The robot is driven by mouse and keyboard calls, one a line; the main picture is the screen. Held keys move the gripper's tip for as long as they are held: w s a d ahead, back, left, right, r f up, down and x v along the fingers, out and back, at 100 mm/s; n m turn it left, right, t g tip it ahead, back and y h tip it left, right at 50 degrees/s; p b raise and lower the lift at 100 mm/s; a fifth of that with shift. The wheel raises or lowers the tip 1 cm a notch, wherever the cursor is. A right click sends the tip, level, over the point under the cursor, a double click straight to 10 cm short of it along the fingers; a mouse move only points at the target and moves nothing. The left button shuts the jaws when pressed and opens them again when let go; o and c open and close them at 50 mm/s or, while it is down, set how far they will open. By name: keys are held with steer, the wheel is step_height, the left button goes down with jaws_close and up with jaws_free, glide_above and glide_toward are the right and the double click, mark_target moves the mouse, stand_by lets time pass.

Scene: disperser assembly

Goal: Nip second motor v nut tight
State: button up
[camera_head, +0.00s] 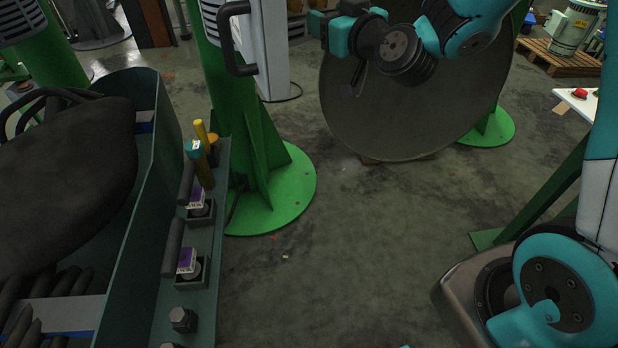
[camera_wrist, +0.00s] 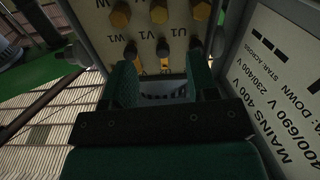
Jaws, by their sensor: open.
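In the wrist view, a pale terminal board (camera_wrist: 178,33) with printed labels, V1 and U1 among them, fills the top centre. It bears a row of brass-coloured hex nuts, with the middle nut (camera_wrist: 158,12) near the top edge. Below them is a row of darker studs or nuts, including a dark middle one (camera_wrist: 162,49). My gripper (camera_wrist: 164,80) is open, its two green fingers apart and facing the board, with no object seen between them. In the head view my gripper (camera_head: 322,25) is at the top centre. The terminal board cannot be made out there.
In the wrist view a printed plate (camera_wrist: 285,85) stands close on the right. A large grey round disc (camera_head: 415,125) stands behind. The middle floor is clear.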

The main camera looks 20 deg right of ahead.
steer(key=b+v, duration=0.3)
steer(key=v, duration=0.3)
steer(key=s+a+f+n+g+y+b, duration=0.1)
steer(key=s+a+f+g+b, duration=0.4)
steer(key=f, duration=0.3)
steer(key=s+a+f+n+g+y+b, duration=0.2)
steer(key=s+a+f+g+b, duration=0.3)
steer(key=f, duration=0.3)
steer(key=shift+s+a+f+y, duration=0.25)
steer(key=shift+s+a+y, duration=0.05)
steer(key=shift+s+a, duration=0.3)
steer(key=shift+s, duration=0.1)
